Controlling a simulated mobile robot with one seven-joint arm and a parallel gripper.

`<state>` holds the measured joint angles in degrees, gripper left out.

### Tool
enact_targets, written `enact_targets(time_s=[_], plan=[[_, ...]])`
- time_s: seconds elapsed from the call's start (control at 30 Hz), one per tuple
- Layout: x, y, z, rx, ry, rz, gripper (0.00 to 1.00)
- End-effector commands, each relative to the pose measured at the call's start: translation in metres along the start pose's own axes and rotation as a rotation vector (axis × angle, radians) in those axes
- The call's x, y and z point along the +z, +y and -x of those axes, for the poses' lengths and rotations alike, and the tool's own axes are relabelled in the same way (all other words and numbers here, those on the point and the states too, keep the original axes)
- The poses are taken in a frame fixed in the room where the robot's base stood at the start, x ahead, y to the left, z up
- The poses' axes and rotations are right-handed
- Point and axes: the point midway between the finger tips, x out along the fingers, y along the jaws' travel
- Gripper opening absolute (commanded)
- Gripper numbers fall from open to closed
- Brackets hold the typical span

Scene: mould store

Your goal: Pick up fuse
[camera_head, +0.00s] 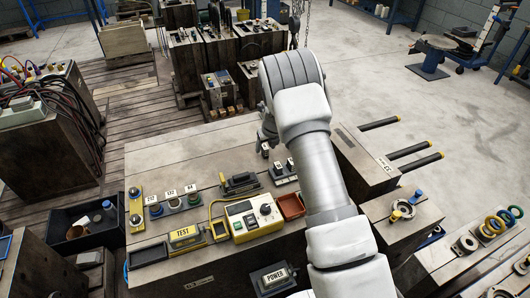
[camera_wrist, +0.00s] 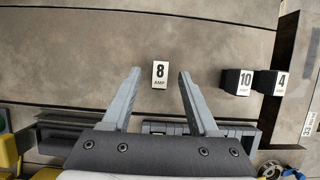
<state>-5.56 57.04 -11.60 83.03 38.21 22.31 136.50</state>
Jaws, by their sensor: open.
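Three small dark fuses with white labels show in the wrist view. The "8 AMP" fuse (camera_wrist: 160,74) lies ahead of my gripper (camera_wrist: 158,74), in line with the gap between the fingertips. The "10" fuse (camera_wrist: 237,81) and the "4 AMP" fuse (camera_wrist: 271,82) stand side by side to its right, outside the fingers. My gripper is open and nothing is held. In the head view my forearm and wrist hide most of the gripper.
The bench top (camera_head: 170,165) carries a yellow tester (camera_head: 253,217), a yellow "TEST" block (camera_head: 185,236), a red tray (camera_head: 290,206) and a dark holder (camera_head: 240,183). The bench beyond the fuses is bare.

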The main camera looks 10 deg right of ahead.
Motion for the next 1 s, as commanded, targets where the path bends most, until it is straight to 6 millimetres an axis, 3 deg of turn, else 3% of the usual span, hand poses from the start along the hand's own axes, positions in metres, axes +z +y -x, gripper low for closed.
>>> enact_targets(time_s=[0.2, 0.47, 0.8, 1.0], plan=[[0.000, 0.000, -0.025, 0.000, -0.001, -0.001, 0.60], [0.000, 0.000, -0.027, 0.000, -0.001, 0.000, 0.60], [0.000, 0.000, -0.027, 0.000, -0.001, 0.000, 0.02], [0.000, 0.000, -0.027, 0.000, -0.001, 0.000, 0.00]])
